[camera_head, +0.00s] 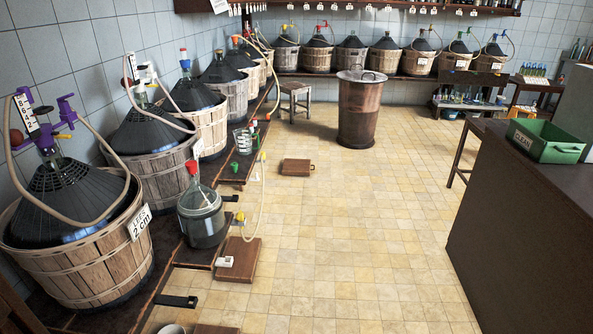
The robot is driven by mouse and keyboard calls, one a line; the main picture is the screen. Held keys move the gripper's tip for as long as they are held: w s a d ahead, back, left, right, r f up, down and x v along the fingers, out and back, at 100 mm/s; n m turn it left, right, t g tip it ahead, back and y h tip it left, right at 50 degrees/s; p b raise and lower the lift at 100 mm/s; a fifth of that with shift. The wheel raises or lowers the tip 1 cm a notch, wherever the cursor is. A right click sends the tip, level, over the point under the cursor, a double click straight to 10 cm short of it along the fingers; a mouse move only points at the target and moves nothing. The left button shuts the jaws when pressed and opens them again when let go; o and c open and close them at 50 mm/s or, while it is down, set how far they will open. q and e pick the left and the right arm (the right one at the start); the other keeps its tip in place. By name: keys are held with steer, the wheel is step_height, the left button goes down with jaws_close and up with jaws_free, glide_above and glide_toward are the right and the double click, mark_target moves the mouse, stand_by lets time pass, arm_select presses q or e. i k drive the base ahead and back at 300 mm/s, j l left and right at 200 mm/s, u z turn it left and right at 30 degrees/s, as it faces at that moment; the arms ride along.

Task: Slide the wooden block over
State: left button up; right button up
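Several flat brown wooden blocks lie on the tiled floor. One wooden block (297,167) lies alone in the middle of the floor. A larger wooden block (242,262) lies nearer, beside the low bench, with a small white item (225,261) on its left part. A third wooden piece (215,329) is cut off by the bottom edge. I cannot tell which one the task means. Neither of my grippers shows in the head view.
Demijohns in wooden baskets (80,270) line the left and back walls. A glass jar (202,215) stands at the low bench (130,312). A copper vat (359,110) and a stool (295,95) stand at the back. A dark counter (530,230) bears a green bin (547,141).

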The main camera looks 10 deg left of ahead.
mark_target(291, 166)
steer(key=i+z, duration=0.25)
steer(key=i, duration=4.2)
steer(key=i+u, duration=0.1)
steer(key=i, duration=0.45)
steer(key=i+l+u, duration=0.1)
steer(key=i, duration=0.45)
steer(key=i+l+u, duration=0.15)
steer(key=i, duration=0.4)
steer(key=l, duration=0.1)
